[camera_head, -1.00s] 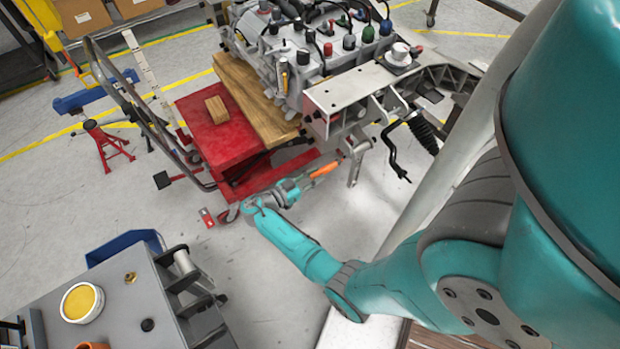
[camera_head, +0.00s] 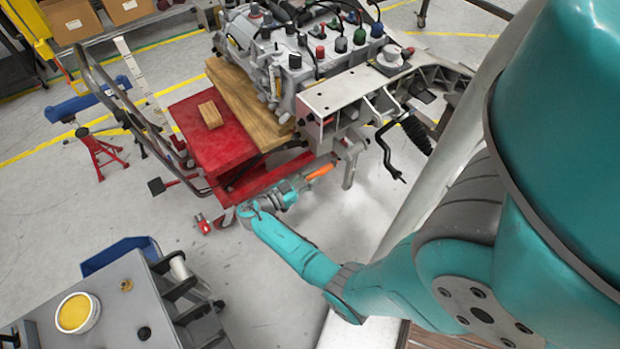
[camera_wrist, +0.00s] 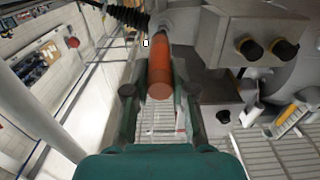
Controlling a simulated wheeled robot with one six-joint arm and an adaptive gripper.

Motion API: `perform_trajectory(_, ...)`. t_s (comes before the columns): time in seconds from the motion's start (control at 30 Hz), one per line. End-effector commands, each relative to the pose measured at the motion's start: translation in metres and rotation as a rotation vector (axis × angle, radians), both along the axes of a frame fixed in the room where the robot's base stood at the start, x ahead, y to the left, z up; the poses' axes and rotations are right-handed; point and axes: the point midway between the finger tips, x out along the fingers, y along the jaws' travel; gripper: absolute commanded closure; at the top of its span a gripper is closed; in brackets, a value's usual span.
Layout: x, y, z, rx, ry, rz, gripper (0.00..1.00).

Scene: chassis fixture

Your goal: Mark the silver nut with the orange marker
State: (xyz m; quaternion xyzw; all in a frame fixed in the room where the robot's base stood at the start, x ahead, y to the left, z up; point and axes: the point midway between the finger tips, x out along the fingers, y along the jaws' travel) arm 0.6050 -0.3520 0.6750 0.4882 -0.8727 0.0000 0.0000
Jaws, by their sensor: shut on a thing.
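The orange marker (camera_head: 320,171) is in my gripper (camera_head: 304,181), pointing toward the lower front of the chassis fixture (camera_head: 345,92). In the wrist view, the marker (camera_wrist: 160,76) lies between the two dark fingers of my gripper (camera_wrist: 158,90), which are shut on it. Its dark far end points at a grey metal part (camera_wrist: 166,22) of the fixture. I cannot tell whether the tip touches that part. I cannot make out the silver nut for certain in either view.
A hanging metal bracket (camera_head: 349,165) and a black corrugated boot (camera_head: 415,134) are right of the marker. A red cart (camera_head: 212,150) with a wood block (camera_head: 210,114) is left. A grey bench (camera_head: 110,315) stands lower left. Open floor lies between.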

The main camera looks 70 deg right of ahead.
Motion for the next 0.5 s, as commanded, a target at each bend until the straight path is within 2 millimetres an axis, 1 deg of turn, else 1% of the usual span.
perform_trajectory(0.5, -0.0037, -0.0058, 0.0001, 0.000, 0.000, -0.001, 1.00)
